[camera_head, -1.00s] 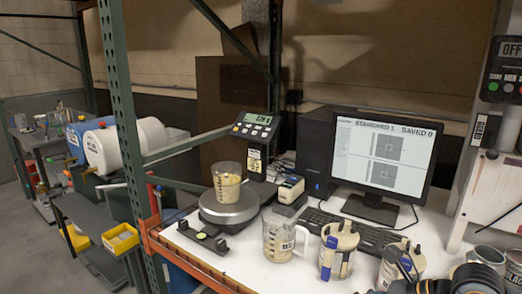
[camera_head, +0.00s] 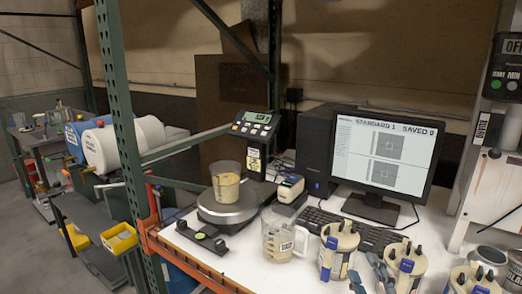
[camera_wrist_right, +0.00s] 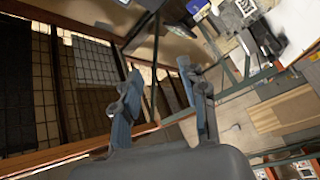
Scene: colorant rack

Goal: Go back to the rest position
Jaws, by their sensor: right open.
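My right gripper (camera_head: 366,271) shows at the bottom edge of the head view, with blue-grey fingers near the lidded jars. In the right wrist view its two fingers (camera_wrist_right: 158,72) stand wide apart with nothing between them. It is open and empty. My left gripper is in neither view. A clear measuring cup (camera_head: 227,187) with pale contents stands upright on the round scale (camera_head: 228,213). A second clear measuring cup (camera_head: 282,240) stands on the white table, apart from my gripper.
White lidded jars (camera_head: 337,250) stand along the table's front right, close to my right gripper. A monitor (camera_head: 382,160) and keyboard (camera_head: 350,229) are behind them. A green rack post (camera_head: 122,120) rises at the left. The wrist view shows rack beams and shelving around the fingers.

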